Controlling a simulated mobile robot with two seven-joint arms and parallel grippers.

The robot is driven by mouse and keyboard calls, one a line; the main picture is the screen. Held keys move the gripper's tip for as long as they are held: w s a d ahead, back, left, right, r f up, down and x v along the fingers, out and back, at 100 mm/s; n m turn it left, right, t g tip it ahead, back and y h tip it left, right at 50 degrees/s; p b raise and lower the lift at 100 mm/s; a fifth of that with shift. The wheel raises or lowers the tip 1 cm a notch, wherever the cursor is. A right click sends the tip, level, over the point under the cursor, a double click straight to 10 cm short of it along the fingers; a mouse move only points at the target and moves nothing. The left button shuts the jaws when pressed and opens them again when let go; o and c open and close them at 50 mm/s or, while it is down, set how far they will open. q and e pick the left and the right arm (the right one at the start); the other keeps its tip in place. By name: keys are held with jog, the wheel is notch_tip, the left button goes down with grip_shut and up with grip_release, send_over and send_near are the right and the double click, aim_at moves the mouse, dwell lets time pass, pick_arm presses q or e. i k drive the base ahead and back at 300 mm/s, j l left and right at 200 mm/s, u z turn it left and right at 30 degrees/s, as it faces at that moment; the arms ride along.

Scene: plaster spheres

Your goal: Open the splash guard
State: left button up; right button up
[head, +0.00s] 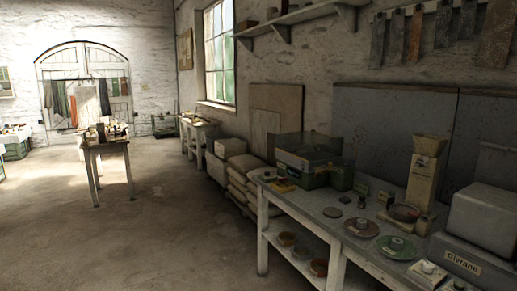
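A green and grey machine (318,178) stands on the workbench at the right, near its far end. A dark see-through guard (303,143) stands around its top; I take this to be the splash guard. From here I cannot tell whether the guard is open or shut, and no handle can be made out. Neither of my grippers is in view.
The workbench (343,213) also carries several round discs, a tall cream box (424,178) and a grey box lettered "Glyrane" (462,262). Stacked sacks (243,180) lie beyond it. The floor (170,225) to the left is clear up to a small table (106,146).

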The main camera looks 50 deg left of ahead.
aim_at(309, 145)
jog(key=u, duration=1.35)
jog(key=i+u, duration=0.15)
jog(key=i, duration=0.3)
jog(key=i+l+u, duration=0.2)
jog(key=i, duration=0.2)
jog(key=i+u, duration=0.15)
jog(key=i, duration=0.25)
